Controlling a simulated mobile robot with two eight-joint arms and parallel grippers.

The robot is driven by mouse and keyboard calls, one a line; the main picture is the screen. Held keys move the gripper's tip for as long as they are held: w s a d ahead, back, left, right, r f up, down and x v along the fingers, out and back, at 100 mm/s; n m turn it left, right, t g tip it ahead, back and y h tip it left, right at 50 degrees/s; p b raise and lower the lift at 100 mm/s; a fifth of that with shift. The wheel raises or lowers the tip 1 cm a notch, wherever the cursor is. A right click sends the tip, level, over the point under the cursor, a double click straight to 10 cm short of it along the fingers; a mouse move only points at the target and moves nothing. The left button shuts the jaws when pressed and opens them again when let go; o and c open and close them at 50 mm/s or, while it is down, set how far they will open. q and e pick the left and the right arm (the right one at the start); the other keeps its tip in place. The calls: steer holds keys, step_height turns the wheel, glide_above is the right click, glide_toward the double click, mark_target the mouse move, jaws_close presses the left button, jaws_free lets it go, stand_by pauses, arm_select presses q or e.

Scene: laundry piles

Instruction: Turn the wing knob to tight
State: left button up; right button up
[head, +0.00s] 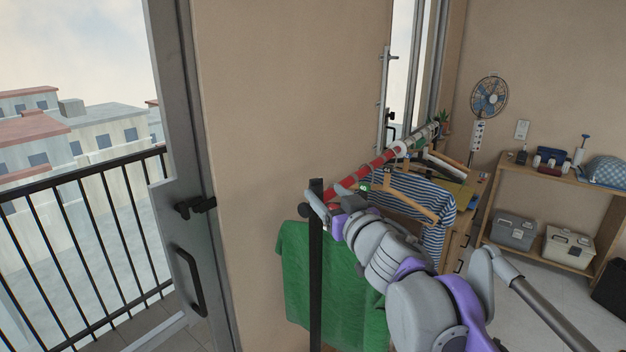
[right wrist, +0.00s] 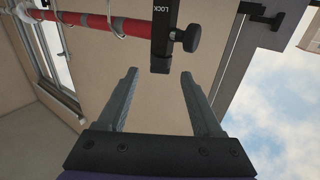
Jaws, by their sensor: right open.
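The black wing knob (right wrist: 187,38) sticks out from the side of the rack's black post (right wrist: 162,35), beside white LOCK lettering, in the right wrist view. In the head view, a small dark part of it (head: 303,210) shows left of the post, partly covered by a finger. My right gripper (right wrist: 159,76) is open and empty. Its fingers are spread, with the post's end between and beyond their tips; the knob is past the right fingertip, apart from it. How far the knob is turned is unclear. My left gripper is not in view.
A red-and-grey rail (head: 375,163) runs back from the post, with a striped shirt (head: 410,195) on a hanger. A green cloth (head: 330,285) hangs below my right arm. The wall is behind; a balcony door (head: 190,150) stands left and a shelf (head: 560,185) right.

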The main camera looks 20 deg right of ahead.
mark_target(316, 184)
steer(key=w, duration=0.3)
steer(key=w+p, duration=0.1)
steer(key=shift+w+a+r, duration=0.1)
steer(key=shift+w+a, duration=0.35)
steer(key=shift+w, duration=0.45)
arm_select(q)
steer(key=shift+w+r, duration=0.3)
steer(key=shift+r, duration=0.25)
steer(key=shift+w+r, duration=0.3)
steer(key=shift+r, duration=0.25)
arm_select(e)
jaws_close()
